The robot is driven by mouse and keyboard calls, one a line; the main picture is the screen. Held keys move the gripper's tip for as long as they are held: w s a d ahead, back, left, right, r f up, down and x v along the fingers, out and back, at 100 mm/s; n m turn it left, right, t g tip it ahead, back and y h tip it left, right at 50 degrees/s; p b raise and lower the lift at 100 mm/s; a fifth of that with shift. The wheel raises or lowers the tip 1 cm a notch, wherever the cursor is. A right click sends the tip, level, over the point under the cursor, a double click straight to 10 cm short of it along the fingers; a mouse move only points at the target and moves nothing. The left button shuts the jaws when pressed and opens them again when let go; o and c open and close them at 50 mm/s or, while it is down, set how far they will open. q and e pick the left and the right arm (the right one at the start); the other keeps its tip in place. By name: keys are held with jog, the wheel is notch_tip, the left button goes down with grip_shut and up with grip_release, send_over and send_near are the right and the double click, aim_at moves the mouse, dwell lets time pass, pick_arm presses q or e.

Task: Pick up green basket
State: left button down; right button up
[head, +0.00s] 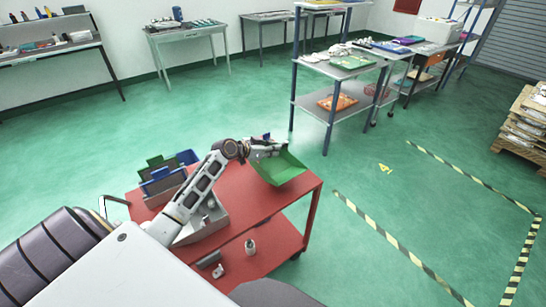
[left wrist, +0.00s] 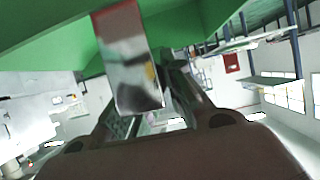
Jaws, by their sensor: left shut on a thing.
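The green basket (head: 279,167) is over the right end of the red cart's top in the head view, and it looks tilted. My left gripper (head: 266,149) is shut on its rim at the far left side. In the left wrist view the basket's green wall (left wrist: 50,40) fills the top left, and a finger of my left gripper (left wrist: 150,90) lies against it. I cannot tell whether the basket's underside touches the cart. My right gripper is not in view.
The red cart (head: 250,205) carries a grey bin (head: 213,228) and blue and green bins (head: 165,172) at its left. A small bottle (head: 250,247) stands on its lower shelf.

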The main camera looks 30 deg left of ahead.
pick_arm(q)
jog(key=shift+r, duration=2.4)
